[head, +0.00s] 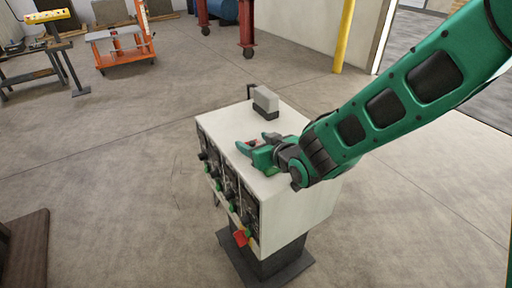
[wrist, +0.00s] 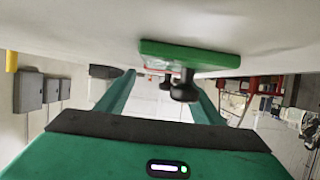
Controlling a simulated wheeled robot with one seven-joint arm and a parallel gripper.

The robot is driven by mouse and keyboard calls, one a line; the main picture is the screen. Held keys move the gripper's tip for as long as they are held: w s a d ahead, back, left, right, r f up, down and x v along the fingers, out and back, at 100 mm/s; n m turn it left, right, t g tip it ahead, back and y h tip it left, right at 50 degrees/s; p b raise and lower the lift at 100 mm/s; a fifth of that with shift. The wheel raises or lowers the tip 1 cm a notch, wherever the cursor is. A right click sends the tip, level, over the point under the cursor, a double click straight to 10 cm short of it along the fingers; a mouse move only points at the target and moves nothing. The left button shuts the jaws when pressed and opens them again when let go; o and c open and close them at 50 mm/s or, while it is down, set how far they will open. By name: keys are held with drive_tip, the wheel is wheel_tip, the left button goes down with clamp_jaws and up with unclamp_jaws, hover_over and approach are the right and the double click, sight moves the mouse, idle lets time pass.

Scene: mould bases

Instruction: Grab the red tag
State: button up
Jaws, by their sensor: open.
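My gripper (head: 257,143) is open and low over the top of a white control box (head: 300,125). A small red patch with dark bits (head: 252,143) shows between its fingertips. In the wrist view, tilted upside down, a flat green piece (wrist: 190,54) lies against the white surface. It has a red and white face and a black knob (wrist: 183,86), and sits between and just beyond my green fingers (wrist: 162,82). A red piece (head: 241,238) is also at the box's lower front edge. I cannot tell which red piece is the tag.
A grey block with a black base (head: 265,102) stands on the box top behind my gripper. Dark panels with knobs (head: 228,180) cover the box's front. An orange cart (head: 122,48) and a yellow post (head: 344,38) stand farther back. The floor around the box is mostly clear.

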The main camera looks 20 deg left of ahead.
drive_tip(key=shift+c, duration=0.6)
drive_tip(key=c, duration=1)
drive_tip(key=shift+r, duration=0.1)
